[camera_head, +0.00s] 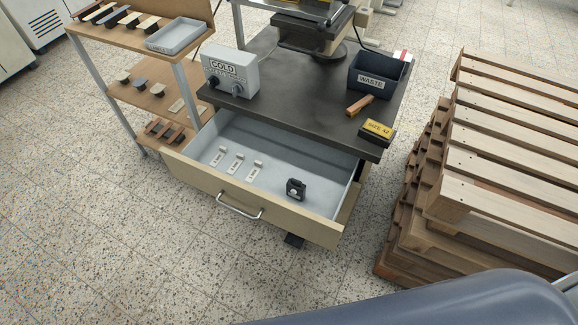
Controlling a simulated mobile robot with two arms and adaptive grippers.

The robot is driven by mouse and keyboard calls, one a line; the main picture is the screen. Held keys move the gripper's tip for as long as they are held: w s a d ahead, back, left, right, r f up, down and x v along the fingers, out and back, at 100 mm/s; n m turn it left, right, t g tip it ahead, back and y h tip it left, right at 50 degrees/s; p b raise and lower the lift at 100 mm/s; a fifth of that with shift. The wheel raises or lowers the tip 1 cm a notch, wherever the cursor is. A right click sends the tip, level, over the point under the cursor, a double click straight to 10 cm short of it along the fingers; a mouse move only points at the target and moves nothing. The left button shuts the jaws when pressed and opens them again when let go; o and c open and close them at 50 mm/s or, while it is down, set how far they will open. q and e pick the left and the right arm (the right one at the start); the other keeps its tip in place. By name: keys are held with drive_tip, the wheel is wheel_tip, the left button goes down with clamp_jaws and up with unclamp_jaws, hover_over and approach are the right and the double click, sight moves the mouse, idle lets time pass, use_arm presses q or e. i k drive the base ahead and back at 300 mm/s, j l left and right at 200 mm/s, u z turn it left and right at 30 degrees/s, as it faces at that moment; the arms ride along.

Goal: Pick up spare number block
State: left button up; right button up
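An open drawer (283,211) with a light grey inside extends from under the dark bench top. A small black block (295,188) with a pale round spot sits in it, right of the middle. Three small pale pieces with dark marks, one of them the middle piece (237,164), lie in a row in the drawer's left half. I cannot read their marks or tell which item is the spare number block. A black and yellow block marked SIZE 42 (377,131) lies on the bench's front right corner. Neither of my grippers is in view.
The dark bench (292,102) bears a grey COLD control box (231,73), a brown piece (360,105) and a WASTE bin (375,77). A wooden shelf rack (133,40) stands left. Stacked pallets (509,152) stand right. Floor is clear before the drawer.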

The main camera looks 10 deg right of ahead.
sight(378, 134)
drive_tip(key=l+u, duration=0.1)
drive_tip(key=l, duration=0.3)
drive_tip(key=k+l+u, duration=0.1)
drive_tip(key=l, duration=0.3)
drive_tip(key=k+l, duration=0.15)
drive_tip(key=l, duration=0.2)
drive_tip(key=l+u, duration=0.15)
drive_tip(key=l, duration=0.25)
drive_tip(key=k+l+u, duration=0.1)
drive_tip(key=l, duration=0.25)
drive_tip(key=k+l+u, duration=0.1)
drive_tip(key=l, duration=0.3)
drive_tip(key=k, duration=0.1)
